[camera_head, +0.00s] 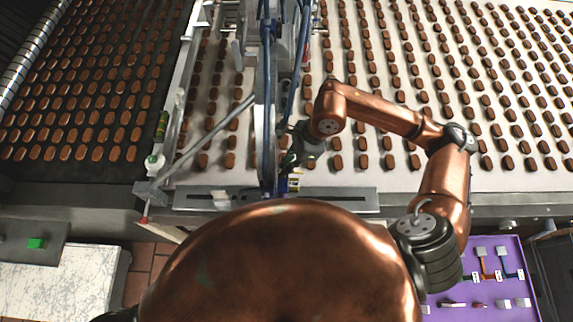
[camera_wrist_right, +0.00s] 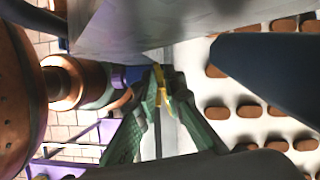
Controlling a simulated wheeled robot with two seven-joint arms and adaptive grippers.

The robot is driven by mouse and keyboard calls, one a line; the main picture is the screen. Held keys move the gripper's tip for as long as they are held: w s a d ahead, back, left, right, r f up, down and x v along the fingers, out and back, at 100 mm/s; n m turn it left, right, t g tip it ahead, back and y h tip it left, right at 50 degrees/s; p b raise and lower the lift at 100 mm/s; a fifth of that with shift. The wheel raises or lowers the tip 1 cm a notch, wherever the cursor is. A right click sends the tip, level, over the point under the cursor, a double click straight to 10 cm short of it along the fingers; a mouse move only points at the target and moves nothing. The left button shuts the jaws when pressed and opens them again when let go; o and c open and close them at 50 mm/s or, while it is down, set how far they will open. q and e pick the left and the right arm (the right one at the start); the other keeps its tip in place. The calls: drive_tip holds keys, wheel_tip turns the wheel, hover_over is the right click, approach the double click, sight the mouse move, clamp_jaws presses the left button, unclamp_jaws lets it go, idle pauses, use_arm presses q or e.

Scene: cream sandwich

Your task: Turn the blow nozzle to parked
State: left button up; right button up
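My right gripper (camera_head: 290,163) is at the front edge of the white belt, beside the upright grey post with blue hoses (camera_head: 265,120). In the right wrist view, its green fingers (camera_wrist_right: 163,80) converge on a small yellow part (camera_wrist_right: 162,88), which sits between the tips and appears held. I cannot tell for sure that this part belongs to the blow nozzle, and the nozzle's direction is hidden. My left gripper is not in view.
Rows of brown sandwich pieces (camera_head: 390,60) cover the white belt, and more lie on the dark belt (camera_head: 60,165) at left. A slotted metal bar (camera_head: 340,199) runs along the front. A purple tray (camera_head: 500,300) with small parts lies at lower right. A green button (camera_head: 36,243) is at left.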

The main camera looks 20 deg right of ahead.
drive_tip(key=o, duration=0.5)
drive_tip(key=v, duration=1.2)
drive_tip(key=shift+c, duration=0.2)
